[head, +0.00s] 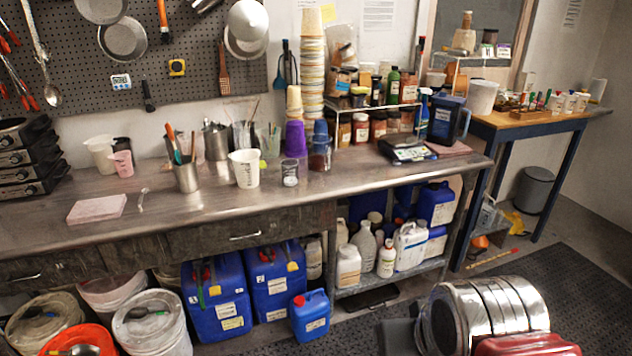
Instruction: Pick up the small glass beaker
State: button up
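A small clear glass beaker (290,173) stands upright on the metal workbench (345,185), near the middle of the picture. It seems to have a white patch or contents; I cannot tell which. It stands right of a white printed tub (245,168) and in front of a purple cup stack (295,138). A darker glass-like vessel (320,155) stands close on its right, under blue cups.
A metal utensil holder (187,177) stands left of the tub. A scale (405,148) and a blue jug (447,120) stand to the right. The bench front before the beaker is clear. Blue canisters (217,298) and buckets stand below.

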aim_at(290, 173)
jog(key=z, duration=0.3)
jog(key=k, duration=0.65)
jog(key=z, duration=0.2)
jog(key=i, duration=0.95)
jog(key=u, duration=0.45)
jog(key=i, duration=0.65)
jog(key=u, duration=0.75)
jog(key=i, duration=0.5)
jog(key=u, duration=0.75)
jog(key=i, duration=0.75)
jog(key=u, duration=0.05)
